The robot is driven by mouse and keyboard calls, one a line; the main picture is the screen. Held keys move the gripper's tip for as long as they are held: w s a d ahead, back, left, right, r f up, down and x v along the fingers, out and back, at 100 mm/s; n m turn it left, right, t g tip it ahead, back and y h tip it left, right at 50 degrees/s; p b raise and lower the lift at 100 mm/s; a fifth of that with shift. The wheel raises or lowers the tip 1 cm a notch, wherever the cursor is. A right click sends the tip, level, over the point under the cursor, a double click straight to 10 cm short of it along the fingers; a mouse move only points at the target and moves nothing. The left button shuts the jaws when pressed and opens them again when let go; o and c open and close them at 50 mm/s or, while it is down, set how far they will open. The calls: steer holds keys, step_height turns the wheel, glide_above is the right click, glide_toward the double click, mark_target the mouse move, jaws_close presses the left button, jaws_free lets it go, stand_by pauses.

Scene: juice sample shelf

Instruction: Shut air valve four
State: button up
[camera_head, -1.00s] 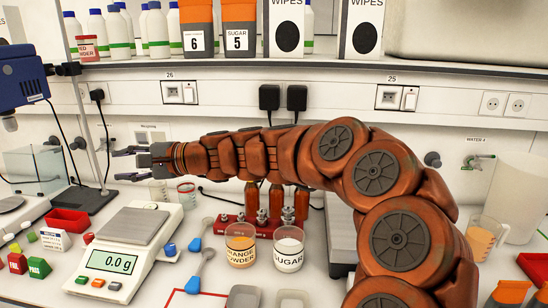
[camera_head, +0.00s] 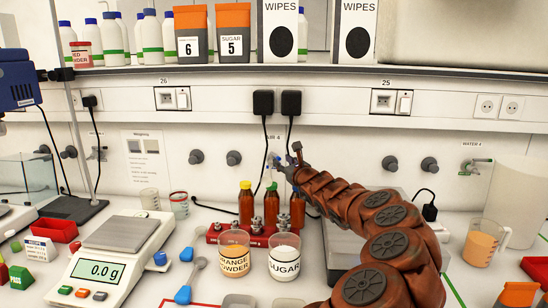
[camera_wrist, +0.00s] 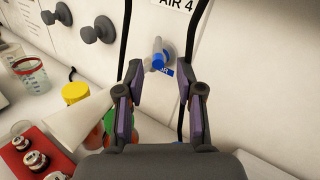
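Air valve four (camera_wrist: 158,58) is on the back wall below the "AIR 4" label (camera_wrist: 172,4) in the wrist view. It shows a light metal body with a blue part facing me and a small blue tag. My gripper (camera_wrist: 160,95) is open and empty, with one finger on each side below the valve. The valve lies in line with the gap between the fingers, and I see no contact. In the head view my gripper (camera_head: 287,162) is at the wall, and it and the black cables partly hide the valve.
Black power cables hang on both sides of the valve. Grey wall knobs (camera_head: 234,158) are to the left. Cups of orange powder (camera_head: 234,258) and sugar (camera_head: 284,260) stand in front.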

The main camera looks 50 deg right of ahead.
mark_target(274, 155)
steer(key=shift+p+x, duration=1.4)
steer(key=shift+x, duration=2.45)
jaws_close()
